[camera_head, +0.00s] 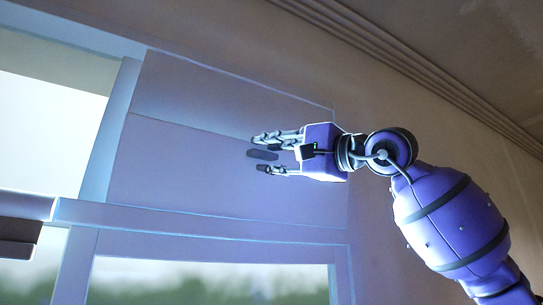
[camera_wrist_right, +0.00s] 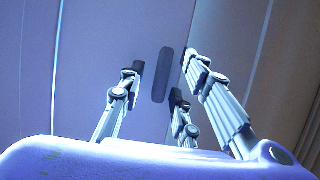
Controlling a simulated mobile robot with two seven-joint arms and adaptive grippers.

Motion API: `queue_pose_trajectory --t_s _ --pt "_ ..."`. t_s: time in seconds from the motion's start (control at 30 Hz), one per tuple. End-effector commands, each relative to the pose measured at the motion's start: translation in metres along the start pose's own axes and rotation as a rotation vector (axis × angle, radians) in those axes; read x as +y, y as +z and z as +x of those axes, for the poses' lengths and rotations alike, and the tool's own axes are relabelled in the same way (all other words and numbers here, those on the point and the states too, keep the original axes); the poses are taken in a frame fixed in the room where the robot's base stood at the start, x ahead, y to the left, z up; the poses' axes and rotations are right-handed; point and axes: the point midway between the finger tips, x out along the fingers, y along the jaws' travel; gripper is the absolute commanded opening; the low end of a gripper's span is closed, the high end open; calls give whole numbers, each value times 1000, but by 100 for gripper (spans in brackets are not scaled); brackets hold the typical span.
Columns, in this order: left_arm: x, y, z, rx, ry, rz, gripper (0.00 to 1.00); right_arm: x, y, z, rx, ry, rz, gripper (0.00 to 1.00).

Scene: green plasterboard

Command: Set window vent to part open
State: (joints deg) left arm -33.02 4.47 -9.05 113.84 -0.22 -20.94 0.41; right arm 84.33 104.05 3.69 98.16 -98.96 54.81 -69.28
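The window vent (camera_head: 200,165) is a flat bluish panel high in the window frame, in the middle of the head view. A seam crosses its upper part; I cannot tell how far it is open. A small dark oblong handle (camera_head: 262,155) sits on it near its right side. The handle also shows in the right wrist view (camera_wrist_right: 160,76). My right gripper (camera_head: 266,153) has its fingers spread around the handle. In the right wrist view, the fingers (camera_wrist_right: 163,73) stand apart on both sides of the handle, with gaps visible. My left gripper is not in view.
Bright glass panes (camera_head: 45,135) lie left of the panel, and another pane (camera_head: 210,282) lies below the horizontal frame bar (camera_head: 200,222). A dark block (camera_head: 18,238) is at the left edge. A plain wall (camera_head: 425,130) and ceiling moulding (camera_head: 400,58) are at the right.

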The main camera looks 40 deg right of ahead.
Motion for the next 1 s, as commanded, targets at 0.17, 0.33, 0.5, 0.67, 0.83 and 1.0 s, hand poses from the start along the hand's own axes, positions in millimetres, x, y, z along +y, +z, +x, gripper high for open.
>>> queue_pose_trajectory --t_s 0.17,0.33,0.5,0.67,0.83,1.0 --pt "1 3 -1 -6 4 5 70 -1 0 -1 0 -3 -1 30" --pt "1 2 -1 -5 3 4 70 -1 0 -3 0 -2 -1 30" --pt "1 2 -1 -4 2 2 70 0 0 -9 -1 0 0 30" --pt "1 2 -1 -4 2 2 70 1 0 -18 0 1 0 30" --pt "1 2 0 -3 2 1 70 -1 1 -31 -4 -4 2 30" --pt "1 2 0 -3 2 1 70 -1 1 -59 -3 -5 0 30"
